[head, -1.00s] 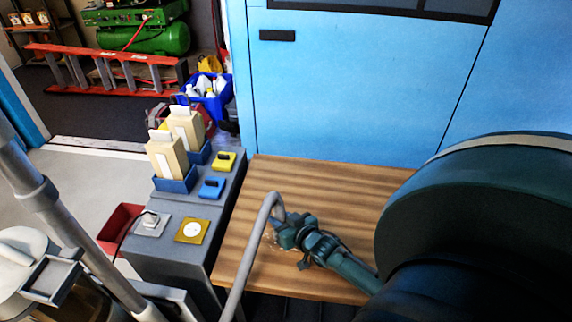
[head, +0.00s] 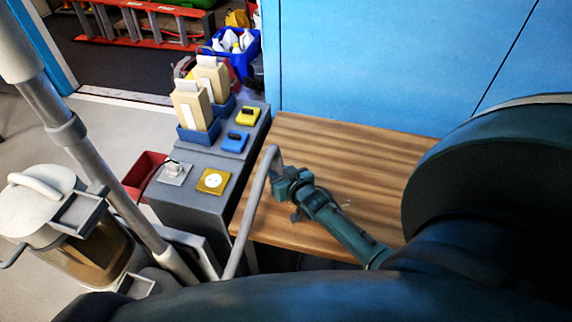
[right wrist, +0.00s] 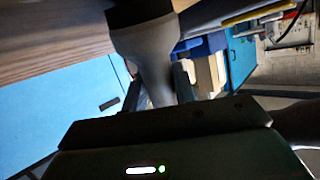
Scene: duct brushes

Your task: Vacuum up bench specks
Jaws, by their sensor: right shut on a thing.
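The wooden bench top (head: 350,150) stands against the blue wall. My right gripper (head: 283,180) is over its left part, shut on the grey vacuum hose end (head: 268,165), which bends down past the front left edge. In the right wrist view the fingers (right wrist: 157,90) close around a grey flared nozzle (right wrist: 148,45) with its mouth toward the wood. A few faint pale specks (head: 346,204) show on the bench right of the gripper. The vacuum (head: 60,205), with a cream lid and brown bin, stands at lower left. My left gripper is out of view.
A grey cabinet (head: 190,205) adjoins the bench on the left. A red bin (head: 147,172) stands behind the vacuum. The bench's right part looks clear.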

